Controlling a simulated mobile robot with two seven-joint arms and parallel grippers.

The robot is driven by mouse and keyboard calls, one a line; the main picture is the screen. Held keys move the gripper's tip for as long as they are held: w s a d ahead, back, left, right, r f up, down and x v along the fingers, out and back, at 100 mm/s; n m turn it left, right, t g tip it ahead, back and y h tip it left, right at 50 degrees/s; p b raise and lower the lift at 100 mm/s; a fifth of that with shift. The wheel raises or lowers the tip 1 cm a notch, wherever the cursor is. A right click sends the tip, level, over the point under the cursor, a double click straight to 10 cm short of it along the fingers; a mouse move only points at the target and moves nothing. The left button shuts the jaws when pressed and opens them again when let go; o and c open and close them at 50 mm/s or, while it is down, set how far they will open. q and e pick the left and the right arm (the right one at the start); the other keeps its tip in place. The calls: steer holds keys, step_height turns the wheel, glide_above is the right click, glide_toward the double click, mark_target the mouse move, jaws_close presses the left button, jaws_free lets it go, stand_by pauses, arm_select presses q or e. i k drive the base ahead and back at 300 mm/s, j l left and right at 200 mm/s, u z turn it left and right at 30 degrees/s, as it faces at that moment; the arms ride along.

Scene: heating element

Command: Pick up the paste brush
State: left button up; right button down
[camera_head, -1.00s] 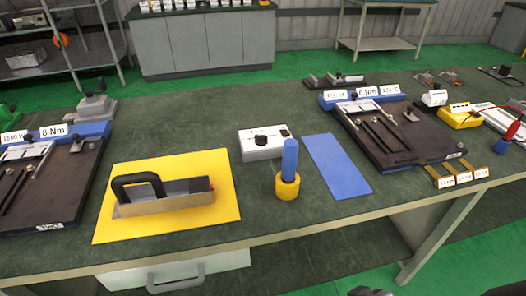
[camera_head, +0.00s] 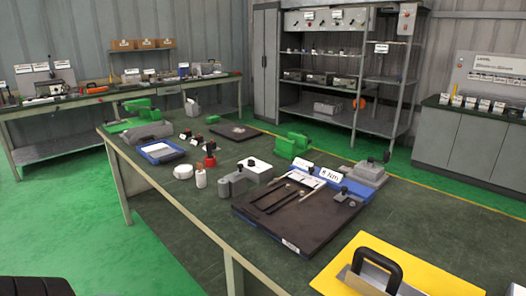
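I cannot make out the paste brush for certain. A small white pot (camera_head: 201,179) stands on the green-topped workbench (camera_head: 183,222), with a thin part sticking up from it that is too small to identify. A red-topped item (camera_head: 210,157) stands just behind it. Neither of my grippers is in view.
A dark plate fixture (camera_head: 290,212) with an 8 Nm label fills the bench middle. Left of it are a grey clamp block (camera_head: 232,184), a round white item (camera_head: 183,171) and a blue tray (camera_head: 160,151). A yellow mat (camera_head: 420,272) with a black-handled tool (camera_head: 378,262) lies at right.

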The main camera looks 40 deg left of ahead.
mark_target(209, 146)
steer(key=u, duration=1.8)
